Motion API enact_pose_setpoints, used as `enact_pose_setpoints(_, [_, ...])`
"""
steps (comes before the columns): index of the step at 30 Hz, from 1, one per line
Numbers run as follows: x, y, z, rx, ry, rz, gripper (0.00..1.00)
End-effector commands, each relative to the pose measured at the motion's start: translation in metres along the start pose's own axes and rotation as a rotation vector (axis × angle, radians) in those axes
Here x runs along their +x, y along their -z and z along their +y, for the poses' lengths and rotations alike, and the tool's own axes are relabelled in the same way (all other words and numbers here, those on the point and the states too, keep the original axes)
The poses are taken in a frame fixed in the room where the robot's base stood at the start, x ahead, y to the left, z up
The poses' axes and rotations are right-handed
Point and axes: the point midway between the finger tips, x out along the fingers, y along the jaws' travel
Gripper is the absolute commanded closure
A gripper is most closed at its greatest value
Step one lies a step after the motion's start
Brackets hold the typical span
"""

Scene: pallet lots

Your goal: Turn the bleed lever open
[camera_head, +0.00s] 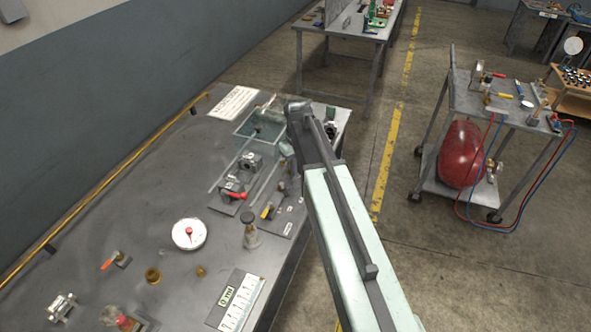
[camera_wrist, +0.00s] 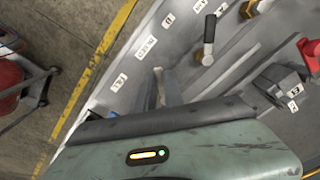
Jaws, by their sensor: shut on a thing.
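My gripper (camera_wrist: 162,90) shows in the wrist view as two grey fingers low over the labelled grey bench. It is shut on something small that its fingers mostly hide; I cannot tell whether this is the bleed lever. A black-handled lever on a brass fitting (camera_wrist: 208,45) stands apart from the fingers, up and to the right. In the head view my arm hides the gripper's fingertips. A valve with a red lever (camera_head: 235,194) and one with a yellow lever (camera_head: 268,210) sit on plates left of my arm. I cannot read which lever is the bleed.
A trolley (camera_head: 485,95) with a red tank (camera_head: 461,154) stands on the floor to the right. Floor between bench and trolley is clear.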

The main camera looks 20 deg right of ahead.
Motion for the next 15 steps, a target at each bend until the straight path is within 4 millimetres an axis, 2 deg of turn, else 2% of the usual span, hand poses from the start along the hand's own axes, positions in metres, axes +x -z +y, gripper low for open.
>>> enact_pose_setpoints(15, [0.000, 0.002, 0.018, -0.445, 0.004, -0.007, 1.00])
